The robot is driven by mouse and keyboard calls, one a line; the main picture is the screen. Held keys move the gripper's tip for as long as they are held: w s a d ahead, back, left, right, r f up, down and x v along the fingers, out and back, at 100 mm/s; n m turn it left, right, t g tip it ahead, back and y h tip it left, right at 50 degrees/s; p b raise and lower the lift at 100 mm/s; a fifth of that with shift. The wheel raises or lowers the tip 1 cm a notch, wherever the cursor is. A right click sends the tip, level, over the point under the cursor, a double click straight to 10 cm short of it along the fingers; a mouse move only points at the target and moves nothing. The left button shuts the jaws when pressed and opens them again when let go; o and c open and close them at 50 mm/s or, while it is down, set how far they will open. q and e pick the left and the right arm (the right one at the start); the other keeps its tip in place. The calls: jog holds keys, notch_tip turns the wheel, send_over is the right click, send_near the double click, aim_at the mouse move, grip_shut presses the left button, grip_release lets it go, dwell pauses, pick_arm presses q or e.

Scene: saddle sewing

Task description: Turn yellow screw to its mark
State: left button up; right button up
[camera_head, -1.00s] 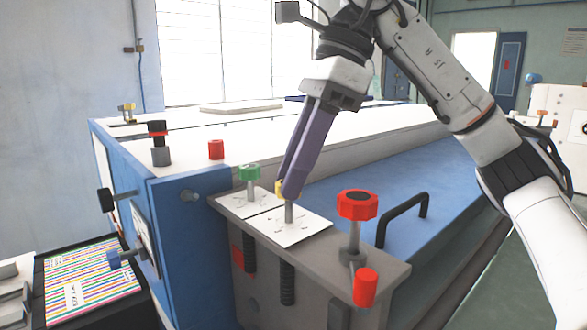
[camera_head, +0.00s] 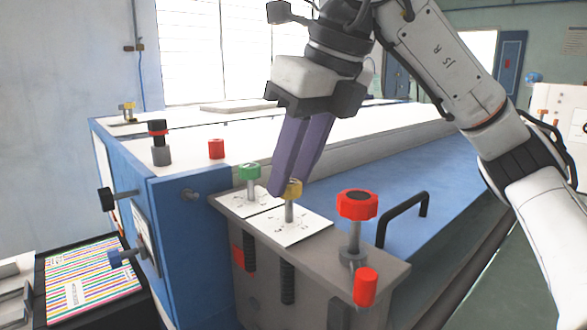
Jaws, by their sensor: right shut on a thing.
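The yellow screw (camera_head: 291,188) stands upright on a metal post over a white marked card (camera_head: 290,233) on the grey bracket. My right gripper (camera_head: 283,189) comes down from above with its purple fingers at the yellow head, shut on it. One finger is at the left of the head and the other lies behind it. The marks on the card are too small to read. My left gripper is not in view.
A green screw (camera_head: 249,172) stands close on the left, over its own card. A large red knob (camera_head: 357,205) and a black handle (camera_head: 403,216) are to the right. A lower red knob (camera_head: 366,286) is at the front.

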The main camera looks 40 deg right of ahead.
jog(key=shift+a+m+h, duration=0.1)
jog(key=shift+m+h, duration=0.4)
jog(key=shift+m, duration=0.6)
jog(key=o, duration=1.1)
jog(key=shift+c, duration=0.2)
jog(key=v, duration=1)
jog(key=shift+s, duration=0.15)
